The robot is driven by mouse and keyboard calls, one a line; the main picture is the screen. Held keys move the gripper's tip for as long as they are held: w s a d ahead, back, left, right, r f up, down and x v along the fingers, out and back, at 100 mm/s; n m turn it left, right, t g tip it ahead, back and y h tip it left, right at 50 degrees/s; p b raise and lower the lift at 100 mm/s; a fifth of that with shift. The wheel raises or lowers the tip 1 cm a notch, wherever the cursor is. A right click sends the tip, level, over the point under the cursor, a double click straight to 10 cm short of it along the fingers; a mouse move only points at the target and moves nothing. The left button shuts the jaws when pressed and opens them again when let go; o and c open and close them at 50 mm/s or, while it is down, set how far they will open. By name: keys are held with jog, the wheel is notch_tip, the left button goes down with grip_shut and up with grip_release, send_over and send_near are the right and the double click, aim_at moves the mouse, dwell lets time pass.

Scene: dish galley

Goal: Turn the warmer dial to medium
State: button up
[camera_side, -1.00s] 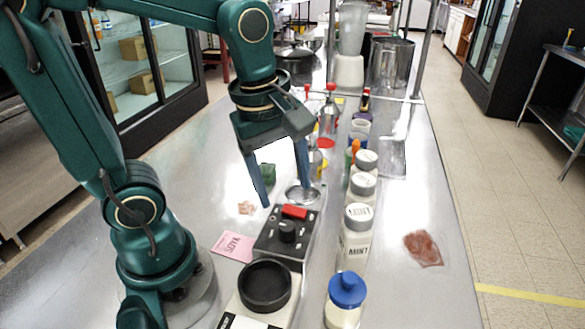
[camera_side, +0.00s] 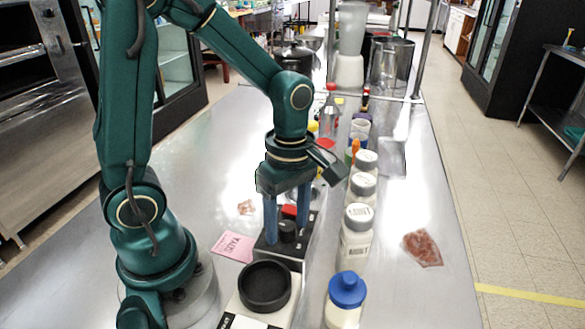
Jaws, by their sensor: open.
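The warmer's black control box (camera_side: 268,251) sits on the steel counter, with a round black dial (camera_side: 288,232) on its top and a red switch (camera_side: 289,210) just behind the dial. My gripper (camera_side: 287,239) points straight down over the box. Its two blue fingers are open, one to the left and one to the right of the dial, with gaps showing. I cannot tell whether either fingertip touches the box. The dial's pointer and setting marks are too small to read.
A white device with a black round top (camera_side: 264,287) stands in front of the box. Several white jars, one a grey-lidded jar (camera_side: 356,238), line the right side, with a blue-lidded jar (camera_side: 345,297) nearest. A pink note (camera_side: 233,246) lies left. A brown-red patch (camera_side: 422,248) lies right.

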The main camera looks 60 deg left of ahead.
grip_shut()
